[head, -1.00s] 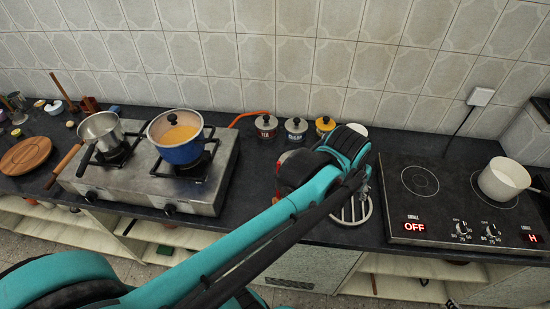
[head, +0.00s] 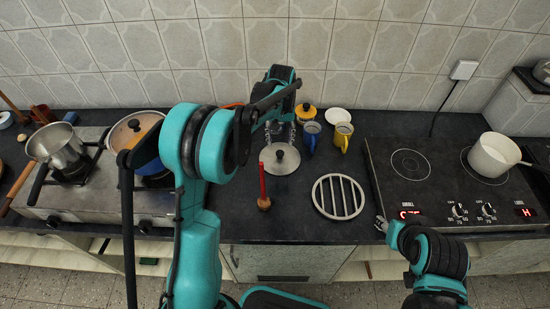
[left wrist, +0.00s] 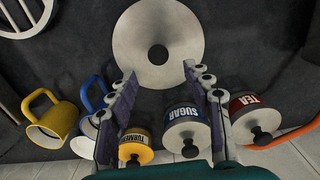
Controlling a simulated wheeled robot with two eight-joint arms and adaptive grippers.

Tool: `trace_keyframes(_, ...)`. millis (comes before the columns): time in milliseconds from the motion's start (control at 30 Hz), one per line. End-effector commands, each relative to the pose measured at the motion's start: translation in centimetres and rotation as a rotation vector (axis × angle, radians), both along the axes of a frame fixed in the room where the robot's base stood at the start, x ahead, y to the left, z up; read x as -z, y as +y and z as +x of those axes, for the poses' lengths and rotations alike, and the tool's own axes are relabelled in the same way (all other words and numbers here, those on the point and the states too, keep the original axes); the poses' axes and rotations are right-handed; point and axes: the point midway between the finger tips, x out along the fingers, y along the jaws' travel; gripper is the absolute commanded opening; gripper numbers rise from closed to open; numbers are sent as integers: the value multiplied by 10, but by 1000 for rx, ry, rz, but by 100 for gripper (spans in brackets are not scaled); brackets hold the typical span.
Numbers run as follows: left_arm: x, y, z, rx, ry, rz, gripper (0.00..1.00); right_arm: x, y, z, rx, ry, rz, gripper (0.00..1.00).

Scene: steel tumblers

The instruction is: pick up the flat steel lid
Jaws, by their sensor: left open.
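The flat steel lid (head: 281,160), a round disc with a dark centre knob, lies on the dark counter in the head view. In the left wrist view the lid (left wrist: 158,28) fills the top middle, just beyond my fingertips. My left gripper (head: 279,129) hangs over the far side of the lid; in the left wrist view its fingers (left wrist: 159,72) are spread apart with nothing between them. My right gripper (head: 382,224) is at the near left corner of the black cooktop; its jaws are too small to read.
A round trivet (head: 316,197) and an upright red-handled tool (head: 263,187) are near the lid. A blue mug (head: 311,140), a yellow mug (head: 342,140) and canisters for turmeric (left wrist: 136,148), sugar (left wrist: 187,133) and tea (left wrist: 254,118) stand behind. The cooktop (head: 440,190) is right.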

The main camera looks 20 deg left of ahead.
Motion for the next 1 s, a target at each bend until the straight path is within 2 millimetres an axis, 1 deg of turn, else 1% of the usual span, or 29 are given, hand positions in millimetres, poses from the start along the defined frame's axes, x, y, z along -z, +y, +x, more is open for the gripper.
trace_keyframes(33, 7, 0, 0, 0, 0, 0, 50, 4, 0, 0, 0, 0, 0, 40)
trace_keyframes(167, 19, -1, -4, 1, -1, 0, 50, 12, 0, 0, 0, 0, 0, 40)
trace_keyframes(300, 42, -3, -9, 1, -1, 0, 50, 26, 0, 0, 0, 0, 0, 40)
trace_keyframes(400, 54, -3, -8, 1, -1, 0, 50, 30, 0, 0, 0, 0, 0, 40)
trace_keyframes(467, 56, -3, -8, 1, -1, 0, 50, 30, 0, 0, 0, 0, 0, 40)
trace_keyframes(633, 55, -2, -9, 0, -1, 0, 50, 29, 0, 0, 0, 0, 0, 40)
trace_keyframes(667, 55, -2, -9, 0, -1, 0, 48, 29, 0, 0, 0, 0, 0, 40)
trace_keyframes(700, 55, -2, -9, 0, -1, 0, 37, 29, 0, 0, 0, 0, 0, 40)
trace_keyframes(767, 55, -2, -9, 0, -1, 0, 21, 29, 0, 0, 0, 0, 0, 40)
trace_keyframes(800, 55, -2, -9, 0, -1, 0, 11, 29, 0, 0, 0, 0, 0, 40)
trace_keyframes(833, 55, -2, -9, 0, -1, 0, 3, 29, 0, 0, 0, 0, 0, 40)
trace_keyframes(867, 55, -2, -9, 0, -1, 0, 0, 29, 0, 0, 0, 0, 0, 40)
trace_keyframes(1000, 55, -2, -9, 0, -2, 1, 0, 29, 0, 0, 0, 0, 0, 40)
